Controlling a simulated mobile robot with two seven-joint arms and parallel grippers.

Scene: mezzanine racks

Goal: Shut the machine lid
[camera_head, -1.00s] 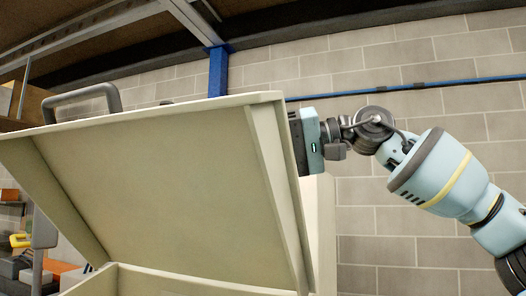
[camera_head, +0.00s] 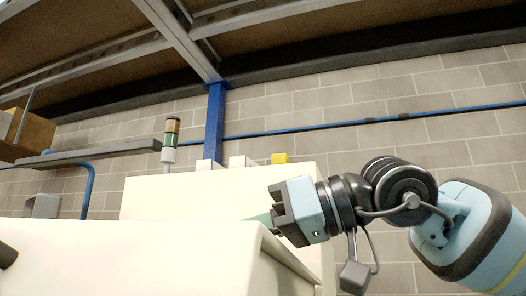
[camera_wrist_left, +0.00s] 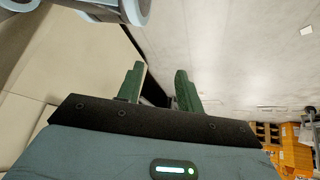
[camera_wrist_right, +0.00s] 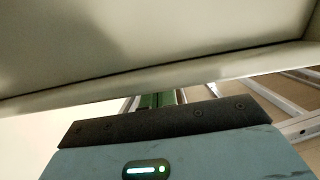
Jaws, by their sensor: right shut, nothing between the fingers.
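In the right wrist view, the shut green fingers (camera_wrist_right: 155,100) are close to the edge of a cream panel (camera_wrist_right: 150,40); contact is unclear.
The cream machine housing (camera_head: 200,195) rises behind the lid, with a signal light (camera_head: 170,145) and a yellow block (camera_head: 280,158) near its top. A blue post (camera_head: 215,120) and block wall stand behind.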

